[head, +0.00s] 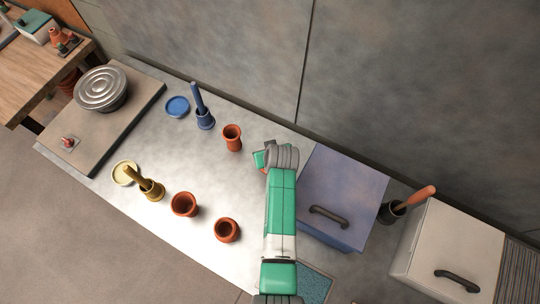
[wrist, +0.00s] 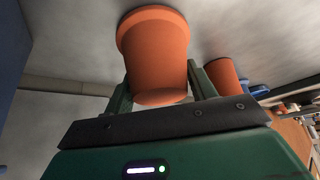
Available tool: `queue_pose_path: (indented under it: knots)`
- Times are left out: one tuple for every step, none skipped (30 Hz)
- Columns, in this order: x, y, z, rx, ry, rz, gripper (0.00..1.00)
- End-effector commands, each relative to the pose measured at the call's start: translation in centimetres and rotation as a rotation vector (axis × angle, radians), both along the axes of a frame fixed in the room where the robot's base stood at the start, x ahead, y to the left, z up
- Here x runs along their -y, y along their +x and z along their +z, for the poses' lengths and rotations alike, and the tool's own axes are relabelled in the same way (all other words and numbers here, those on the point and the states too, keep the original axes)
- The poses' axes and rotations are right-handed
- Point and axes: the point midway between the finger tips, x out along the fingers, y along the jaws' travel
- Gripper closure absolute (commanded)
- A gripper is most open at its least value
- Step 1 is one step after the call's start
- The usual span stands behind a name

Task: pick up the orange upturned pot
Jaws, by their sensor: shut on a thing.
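The orange upturned pot (wrist: 155,50) fills the middle of the wrist view. Its wide rim points away from my gripper and its narrow base is near the palm. My gripper (wrist: 158,84) is shut on it, with one green finger on each side. In the head view my gripper (head: 260,160) is over the grey bench, left of the blue-grey box, and mostly hides the pot; only a bit of orange shows. I cannot tell whether the pot touches the bench.
An upright orange pot (head: 232,137) stands close to the left of my gripper. Two more orange pots (head: 184,204) (head: 227,230) stand nearer the front edge. A blue-grey box (head: 343,190) is close on the right. Blue and yellow holders (head: 204,118) (head: 152,190) stand further left.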

Motion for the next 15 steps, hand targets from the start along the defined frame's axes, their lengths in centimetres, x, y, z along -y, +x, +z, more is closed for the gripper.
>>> queue_pose_path:
  knots:
    - [0.0, 0.1, 0.7, 0.003, 0.0, 0.0, 0.72]
    - [0.0, 0.1, 1.3, 0.003, 0.0, 0.0, 0.72]
    - [0.0, 0.1, 2.2, 0.005, 0.001, 0.0, 0.72]
    - [0.0, 0.1, 2.9, 0.004, 0.0, 0.0, 0.72]
    - [0.0, 0.1, 3.7, 0.005, 0.0, -0.001, 0.72]
    - [0.0, 0.1, 4.7, 0.005, -0.001, 0.0, 0.72]
    - [0.0, 0.1, 5.5, 0.005, -0.001, 0.0, 0.72]
    - [0.0, 0.1, 6.1, 0.005, -0.001, 0.0, 0.72]
    - [0.0, 0.1, 7.0, 0.005, -0.001, 0.0, 0.72]
    - [0.0, 0.1, 7.6, 0.004, -0.001, 0.0, 0.72]
    - [0.0, 0.1, 8.1, 0.004, -0.001, 0.0, 0.72]
    - [0.0, 0.1, 8.7, 0.003, -0.001, -0.001, 0.72]
    - [0.0, 0.1, 9.0, 0.003, -0.001, -0.001, 0.72]
    - [0.0, 0.1, 9.3, 0.003, 0.0, 0.0, 0.72]
    - [0.0, 0.1, 9.6, 0.002, 0.0, 0.0, 0.72]
